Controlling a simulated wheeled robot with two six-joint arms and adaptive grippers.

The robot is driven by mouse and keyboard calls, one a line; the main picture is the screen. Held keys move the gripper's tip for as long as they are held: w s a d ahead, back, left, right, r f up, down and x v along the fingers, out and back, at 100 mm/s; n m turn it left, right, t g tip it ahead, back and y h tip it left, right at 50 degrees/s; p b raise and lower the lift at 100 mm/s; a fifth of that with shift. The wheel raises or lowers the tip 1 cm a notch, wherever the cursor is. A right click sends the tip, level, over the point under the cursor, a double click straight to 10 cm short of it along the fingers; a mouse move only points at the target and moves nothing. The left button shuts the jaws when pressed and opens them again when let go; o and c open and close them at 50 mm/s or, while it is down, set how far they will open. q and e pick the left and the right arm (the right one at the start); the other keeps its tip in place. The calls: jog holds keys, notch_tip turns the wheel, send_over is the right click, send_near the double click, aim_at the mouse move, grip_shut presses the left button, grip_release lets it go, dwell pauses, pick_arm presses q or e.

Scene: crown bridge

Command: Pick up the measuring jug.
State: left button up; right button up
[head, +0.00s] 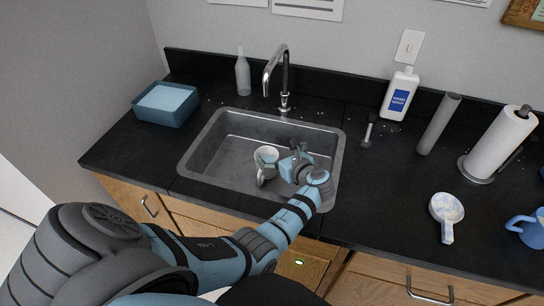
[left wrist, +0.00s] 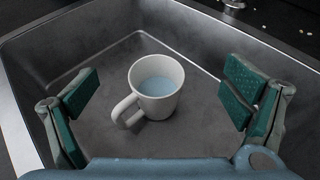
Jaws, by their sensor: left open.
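A white, mug-like vessel with a side handle and pale blue inside stands upright in the sink (head: 225,150). It is the only vessel near my gripper; I cannot tell whether it is the measuring jug, as no markings show. In the head view the white vessel (head: 266,158) is just left of my left gripper (head: 284,165). In the left wrist view the white vessel (left wrist: 156,90) sits between the widely spread green pads of my left gripper (left wrist: 160,92), touching neither. Its handle points down-left. My left gripper is open and empty. My right gripper is not in view.
The sink walls surround my gripper, with the faucet (head: 281,75) behind. A blue tub (head: 166,104) and a grey bottle (head: 243,73) stand left. A white bottle (head: 399,95), paper roll (head: 499,142), strainer-like item (head: 446,213) and blue mug (head: 526,229) stand right.

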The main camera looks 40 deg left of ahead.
pick_arm(q)
jog(key=b, duration=0.4)
send_near(268, 157)
jog(key=x, duration=0.4)
jog(key=shift+w+d+f+b, duration=0.2)
jog(key=shift+d+f+b, duration=0.15)
jog(key=shift+b, duration=0.1)
jog(key=x, duration=0.2)
jog(key=b+x, duration=0.1)
jog(key=x, duration=0.1)
jog(key=b+x, duration=0.1)
jog(key=x, duration=0.1)
jog(key=shift+s+a+r, duration=0.1)
jog(key=shift+s+a, duration=0.05)
jog(key=shift+a, duration=0.4)
jog(key=shift+w+a, duration=0.25)
jog(key=shift+a, duration=0.1)
jog(key=shift+d, duration=0.1)
jog(key=c, duration=2)
